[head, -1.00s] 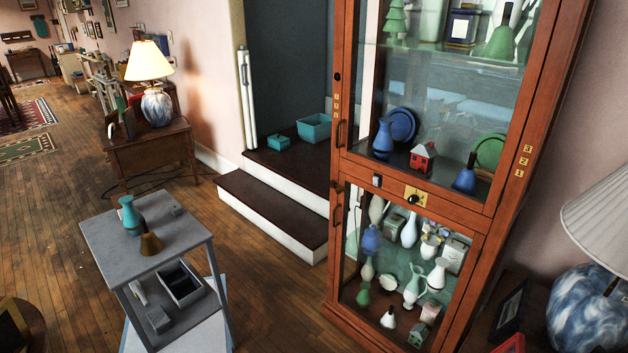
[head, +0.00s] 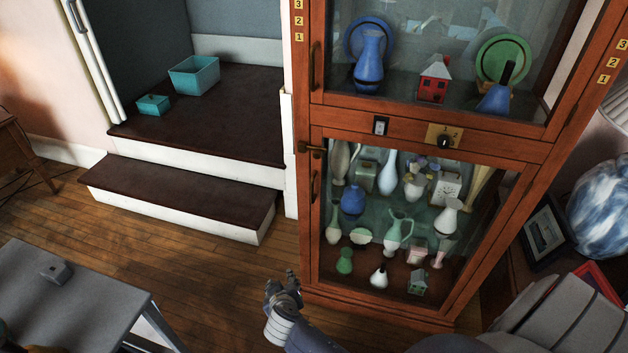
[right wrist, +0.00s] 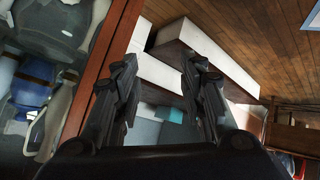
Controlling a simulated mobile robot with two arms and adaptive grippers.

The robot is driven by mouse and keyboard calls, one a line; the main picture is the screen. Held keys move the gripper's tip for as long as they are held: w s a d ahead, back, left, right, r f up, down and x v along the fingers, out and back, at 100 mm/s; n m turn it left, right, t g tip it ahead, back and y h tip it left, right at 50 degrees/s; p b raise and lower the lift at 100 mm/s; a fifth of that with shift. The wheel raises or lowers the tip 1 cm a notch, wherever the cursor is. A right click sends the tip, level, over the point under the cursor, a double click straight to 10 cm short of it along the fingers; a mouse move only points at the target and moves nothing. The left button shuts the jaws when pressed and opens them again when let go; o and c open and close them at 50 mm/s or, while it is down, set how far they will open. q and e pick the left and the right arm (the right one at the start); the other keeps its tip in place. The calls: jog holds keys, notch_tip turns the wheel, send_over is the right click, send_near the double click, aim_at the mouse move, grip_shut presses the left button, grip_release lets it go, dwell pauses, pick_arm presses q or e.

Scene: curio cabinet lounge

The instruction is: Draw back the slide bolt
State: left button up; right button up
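The cabinet (head: 345,298) stands upright with a glass upper door and a glass lower door (head: 470,258). A small dark brass fitting, which looks like the slide bolt (head: 312,149), sits on its left frame at the top corner of the lower door. My right gripper (head: 283,281) is low in front of the cabinet's left foot, well below the bolt and apart from it. In the right wrist view its two fingers (right wrist: 160,78) are spread with nothing between them. The bolt is not clear in that view. My left gripper is out of view.
A rotary knob (head: 444,141) and a switch (head: 381,125) sit between the doors. Dark handles (head: 315,187) are on the door edges. Dark steps (head: 180,200) are to the left, a grey table (head: 75,310) at lower left. Fragile vases fill the shelves. A lamp (head: 603,210) stands right.

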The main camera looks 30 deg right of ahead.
aim_at(316, 156)
jog(key=w+d+r+m+t+h+b, duration=0.2)
jog(key=w+r+m+t+h+b, duration=0.3)
jog(key=r, duration=0.8)
jog(key=s+d+r+m+g+h+b, duration=0.1)
jog(key=s+d+r+m+h+b, duration=0.2)
jog(key=r, duration=0.6)
jog(key=s+d+r+m+g+h, duration=0.1)
jog(key=d+r+m+h, duration=0.15)
jog(key=r+m, duration=0.45)
jog(key=w+d, duration=0.2)
jog(key=w+d+r+n, duration=0.1)
jog(key=w+d, duration=0.2)
jog(key=w+d+r+n+y, duration=0.1)
jog(key=w+d, duration=0.1)
jog(key=d, duration=0.1)
jog(key=shift+w+r, duration=0.1)
jog(key=shift+w, duration=0.05)
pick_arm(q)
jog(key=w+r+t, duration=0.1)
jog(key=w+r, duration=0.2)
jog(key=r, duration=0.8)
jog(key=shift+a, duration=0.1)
